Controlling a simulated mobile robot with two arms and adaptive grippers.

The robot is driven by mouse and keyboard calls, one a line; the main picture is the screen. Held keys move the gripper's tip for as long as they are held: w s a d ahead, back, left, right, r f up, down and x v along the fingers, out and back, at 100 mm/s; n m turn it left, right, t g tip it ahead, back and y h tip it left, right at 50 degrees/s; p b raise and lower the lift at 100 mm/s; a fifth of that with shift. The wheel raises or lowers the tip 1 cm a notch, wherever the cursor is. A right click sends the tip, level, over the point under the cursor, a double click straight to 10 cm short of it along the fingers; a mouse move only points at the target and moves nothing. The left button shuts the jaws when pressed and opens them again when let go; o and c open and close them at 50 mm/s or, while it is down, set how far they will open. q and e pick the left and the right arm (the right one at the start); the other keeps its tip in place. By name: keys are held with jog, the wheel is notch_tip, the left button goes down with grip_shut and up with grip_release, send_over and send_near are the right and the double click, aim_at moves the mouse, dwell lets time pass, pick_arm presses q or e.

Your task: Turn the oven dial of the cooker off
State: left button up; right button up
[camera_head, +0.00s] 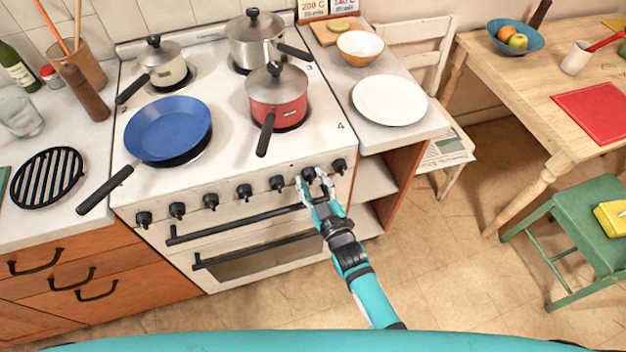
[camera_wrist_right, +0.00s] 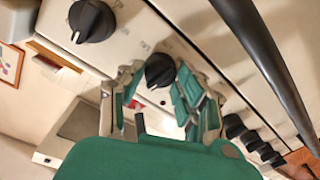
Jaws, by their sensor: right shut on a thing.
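The white cooker (camera_head: 230,240) has a row of several black dials along its front panel. My right gripper (camera_head: 314,184) is at the second dial from the right (camera_head: 308,174), with its fingers shut around it. In the right wrist view this dial (camera_wrist_right: 160,70) sits between the green finger pads of my gripper (camera_wrist_right: 158,88), its pointer side partly visible. The end dial (camera_head: 338,165) is just to the right and free; it also shows in the wrist view (camera_wrist_right: 92,20). The markings are too small to read surely. My left gripper is not in view.
Two oven handle bars (camera_head: 240,222) run below the dials, close to my right gripper. A blue frying pan (camera_head: 168,128), a red pot (camera_head: 277,98) and two other pots stand on the hob. A counter with a white plate (camera_head: 389,100) is to the right. The floor in front is clear.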

jog(key=shift+f+n, duration=0.15)
jog(key=shift+n, duration=0.85)
jog(key=o, duration=1.1)
jog(key=shift+o, duration=0.2)
jog(key=shift+s, duration=0.1)
jog(key=v, duration=1.2)
